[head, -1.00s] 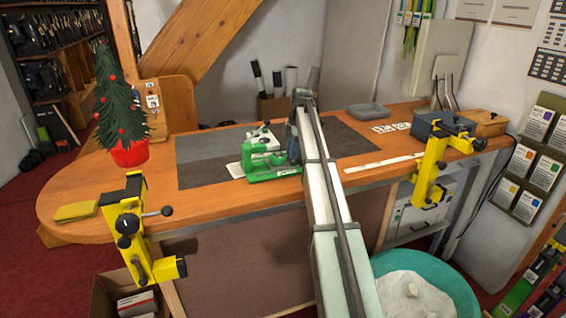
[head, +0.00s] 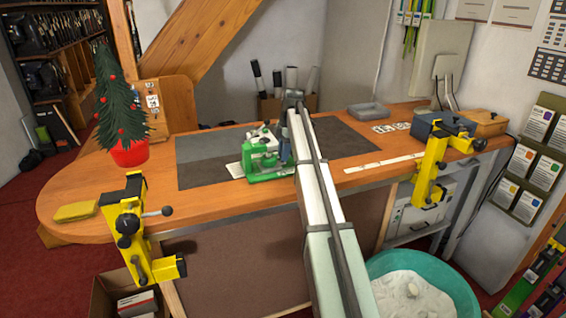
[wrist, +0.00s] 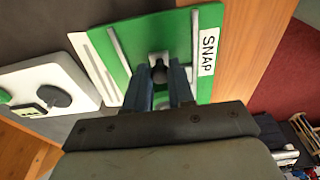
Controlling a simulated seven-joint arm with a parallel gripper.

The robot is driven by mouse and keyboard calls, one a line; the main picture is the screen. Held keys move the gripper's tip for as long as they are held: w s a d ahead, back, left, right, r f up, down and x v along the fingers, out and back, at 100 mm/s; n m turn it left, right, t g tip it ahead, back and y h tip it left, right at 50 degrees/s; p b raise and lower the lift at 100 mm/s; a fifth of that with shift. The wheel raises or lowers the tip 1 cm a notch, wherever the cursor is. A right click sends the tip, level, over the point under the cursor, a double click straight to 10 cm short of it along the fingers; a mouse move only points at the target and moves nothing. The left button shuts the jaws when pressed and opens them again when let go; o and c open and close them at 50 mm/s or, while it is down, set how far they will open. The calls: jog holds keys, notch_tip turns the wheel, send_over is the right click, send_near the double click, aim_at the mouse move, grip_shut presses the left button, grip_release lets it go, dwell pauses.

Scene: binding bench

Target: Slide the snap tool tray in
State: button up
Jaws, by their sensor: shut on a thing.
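The snap tool tray (wrist: 122,45) shows in the wrist view as a green plate with pale grey strips and a white SNAP label. A small dark knob (wrist: 159,72) stands on it. My gripper (wrist: 160,78) has its two blue-grey fingers closed around this knob. In the head view my gripper (head: 286,152) is at the right side of the green and white snap tool (head: 262,163) on the bench mat. My fingers and arm hide part of the green plate there, so how far the tray sits in cannot be told.
A white plate with a dark round knob (wrist: 58,96) lies beside the green plate in the wrist view. The dark mat (head: 205,165) is clear to the left. Yellow clamps (head: 130,220) (head: 430,165) grip the bench front. A grey tray (head: 368,111) stands behind right.

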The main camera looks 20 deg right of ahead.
jog(key=o, duration=0.5)
notch_tip(320, 180, up, 10)
dwell(1.3)
